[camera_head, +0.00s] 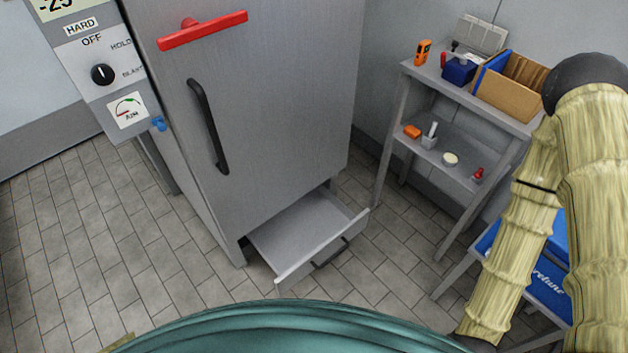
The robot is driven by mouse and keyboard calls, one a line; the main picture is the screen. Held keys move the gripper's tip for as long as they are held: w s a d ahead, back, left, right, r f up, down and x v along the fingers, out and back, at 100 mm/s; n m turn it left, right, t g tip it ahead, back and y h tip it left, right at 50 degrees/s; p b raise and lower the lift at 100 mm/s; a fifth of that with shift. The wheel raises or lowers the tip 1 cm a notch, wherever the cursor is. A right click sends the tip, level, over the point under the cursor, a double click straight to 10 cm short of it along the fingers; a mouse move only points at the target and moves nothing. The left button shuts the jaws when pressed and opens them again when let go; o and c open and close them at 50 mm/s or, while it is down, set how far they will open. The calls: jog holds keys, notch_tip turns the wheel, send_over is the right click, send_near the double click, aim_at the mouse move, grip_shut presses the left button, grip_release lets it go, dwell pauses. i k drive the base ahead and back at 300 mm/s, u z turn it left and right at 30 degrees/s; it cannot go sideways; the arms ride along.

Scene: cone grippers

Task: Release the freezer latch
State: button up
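A grey freezer cabinet (280,95) stands in the middle with its door closed. A red latch bar (203,30) lies across the upper part of the door, tilted slightly up to the right, with a red knob at its left. A black vertical handle (208,126) is on the door's left side. My arm, in a pale yellow ribbed sleeve, is at the right edge, well apart from the latch. My gripper is not visible, so its state is hidden.
A drawer (308,236) stands open under the freezer, jutting over the tiled floor. A control panel (98,68) with a black knob is at the left. A grey shelf table (470,98) with boxes and small items is at the right. Floor at left is clear.

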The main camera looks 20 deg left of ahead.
aim_at(191, 30)
jog(key=k, duration=1.3)
jog(key=u, duration=0.15)
jog(key=i, duration=0.85)
jog(key=u, duration=0.6)
